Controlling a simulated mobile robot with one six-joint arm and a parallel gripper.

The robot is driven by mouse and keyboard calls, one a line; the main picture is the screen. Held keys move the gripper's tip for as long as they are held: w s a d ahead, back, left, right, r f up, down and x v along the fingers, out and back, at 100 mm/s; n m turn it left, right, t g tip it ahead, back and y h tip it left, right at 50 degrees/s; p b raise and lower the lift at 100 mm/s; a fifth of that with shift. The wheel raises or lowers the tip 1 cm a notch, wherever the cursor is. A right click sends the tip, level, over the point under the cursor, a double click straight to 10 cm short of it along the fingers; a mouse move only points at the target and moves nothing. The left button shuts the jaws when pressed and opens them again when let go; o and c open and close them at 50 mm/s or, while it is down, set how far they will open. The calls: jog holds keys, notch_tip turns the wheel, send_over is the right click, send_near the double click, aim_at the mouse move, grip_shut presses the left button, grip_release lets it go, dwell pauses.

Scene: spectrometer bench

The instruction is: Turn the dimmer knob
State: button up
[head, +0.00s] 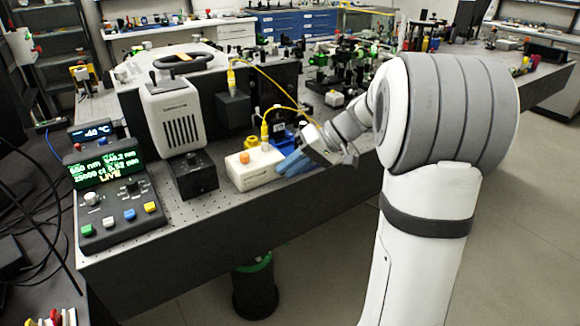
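A white box (255,172) sits near the front edge of the perforated bench. I cannot tell for certain which of these is the dimmer knob. My gripper (289,163), with blue fingers, is just right of the white box, pointing left and down toward it. The fingers overlap in this view, so their opening is not clear, and I cannot tell whether they touch the box.
A control panel (118,214) with a white knob (91,198), coloured buttons and a green-text display (107,168) stands at left. Yellow cables run behind. The bench front right is clear.

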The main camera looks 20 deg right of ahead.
jog(key=shift+o, duration=1.2)
jog(key=p+v, duration=0.1)
jog(key=v, duration=0.7)
jog(key=s+a+r+h+p, duration=0.1)
jog(key=s+a+h+p, duration=0.3)
jog(key=s, duration=0.6)
jog(key=s+a+r+m+h+p, duration=0.1)
jog(key=s+a+h+p, duration=0.3)
jog(key=s+p, duration=0.4)
jog(key=s+r+h, duration=0.1)
jog(key=s, duration=0.2)
jog(key=shift+m+t+h, duration=0.3)
jog(key=shift+h, duration=0.1)
